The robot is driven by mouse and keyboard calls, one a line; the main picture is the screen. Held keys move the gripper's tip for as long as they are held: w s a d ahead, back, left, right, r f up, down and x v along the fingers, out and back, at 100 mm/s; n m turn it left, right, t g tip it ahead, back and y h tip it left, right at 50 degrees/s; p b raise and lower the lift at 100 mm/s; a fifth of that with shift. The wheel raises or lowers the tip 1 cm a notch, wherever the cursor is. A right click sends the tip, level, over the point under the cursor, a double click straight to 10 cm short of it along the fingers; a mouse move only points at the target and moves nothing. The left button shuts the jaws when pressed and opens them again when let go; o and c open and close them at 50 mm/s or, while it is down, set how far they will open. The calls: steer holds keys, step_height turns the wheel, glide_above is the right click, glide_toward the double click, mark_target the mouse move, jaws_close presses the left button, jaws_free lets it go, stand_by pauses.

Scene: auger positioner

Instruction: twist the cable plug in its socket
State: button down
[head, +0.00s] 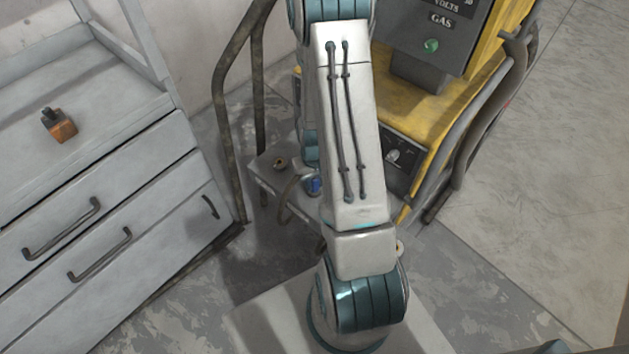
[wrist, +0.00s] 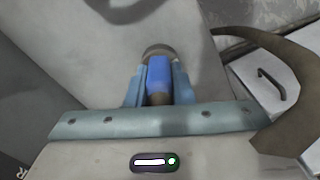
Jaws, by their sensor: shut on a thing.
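The cable plug shows as a blue block (wrist: 159,76) in the wrist view. My gripper (wrist: 158,90) has one teal finger on each side of it and is shut on it. A rounded grey-brown part (wrist: 158,50) lies just beyond the plug; it may be the socket, but the plug hides most of it. In the head view, a bit of blue (head: 314,186) shows at the left edge of my arm, above a small grey stand. My arm hides the gripper there. How far the plug is turned or seated cannot be told.
A thick brown cable (wrist: 292,75) curves along the right of the wrist view. A yellow welding machine (head: 420,105) stands behind my arm. A grey drawer cabinet (head: 110,215) with an orange-and-black object (head: 60,126) on top is at left. Floor at right is clear.

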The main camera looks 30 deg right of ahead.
steer(key=m, duration=0.5)
steer(key=shift+a, duration=0.1)
steer(key=c, duration=1.2)
jaws_free()
step_height(320, 180, up, 14)
steer(key=p, duration=0.3)
